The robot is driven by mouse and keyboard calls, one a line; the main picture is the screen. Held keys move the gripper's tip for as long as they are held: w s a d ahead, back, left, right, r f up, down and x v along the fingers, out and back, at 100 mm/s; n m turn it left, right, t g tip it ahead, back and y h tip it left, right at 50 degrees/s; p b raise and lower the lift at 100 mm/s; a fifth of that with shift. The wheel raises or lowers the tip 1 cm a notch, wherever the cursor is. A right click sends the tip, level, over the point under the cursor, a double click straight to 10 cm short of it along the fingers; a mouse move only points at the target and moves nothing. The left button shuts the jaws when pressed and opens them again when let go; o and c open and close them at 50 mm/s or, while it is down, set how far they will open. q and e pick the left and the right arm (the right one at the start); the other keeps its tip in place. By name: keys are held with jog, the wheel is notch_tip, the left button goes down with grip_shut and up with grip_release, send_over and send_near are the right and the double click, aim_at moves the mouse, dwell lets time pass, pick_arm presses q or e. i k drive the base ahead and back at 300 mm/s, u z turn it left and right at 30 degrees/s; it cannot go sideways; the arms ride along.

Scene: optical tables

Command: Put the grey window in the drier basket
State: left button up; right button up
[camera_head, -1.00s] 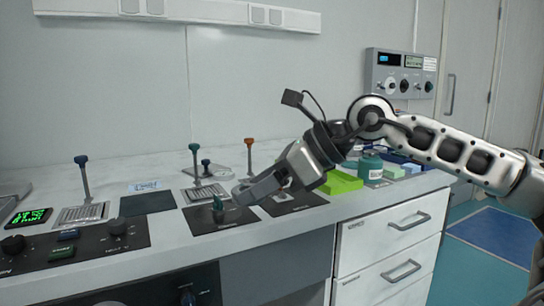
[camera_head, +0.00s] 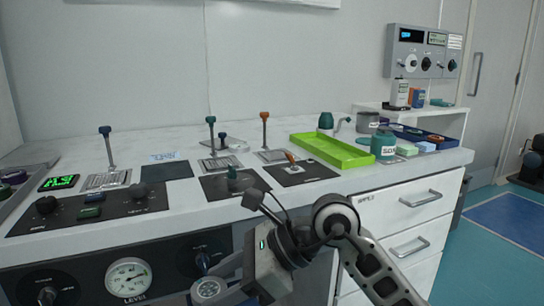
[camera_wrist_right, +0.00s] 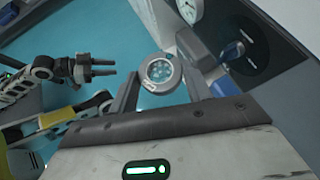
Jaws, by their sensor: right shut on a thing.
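My right gripper (camera_head: 224,283) is low in front of the bench, at the bottom of the head view. It is shut on the grey window (camera_head: 208,289), a small round disc with a grey rim. In the right wrist view the window (camera_wrist_right: 160,73) sits between the two fingertips, with a pale blue speckled centre, above the blue floor. A dark two-fingered gripper (camera_wrist_right: 104,68), apparently my left, shows at the left of that view. Its opening is unclear, and it is outside the head view. I cannot make out which thing is the drier basket.
The bench holds a green tray (camera_head: 330,150), black panels with knobs (camera_head: 90,208), several upright levers, a green jar (camera_head: 384,145) and a blue tray (camera_head: 432,137). A gauge (camera_head: 128,278) is on the bench front. White drawers (camera_head: 415,205) stand right.

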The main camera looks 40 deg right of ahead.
aim_at(275, 155)
jog(key=u, duration=1.15)
jog(key=k, duration=1.1)
jog(key=z, duration=1.2)
jog(key=i, duration=0.5)
jog(key=u, duration=0.05)
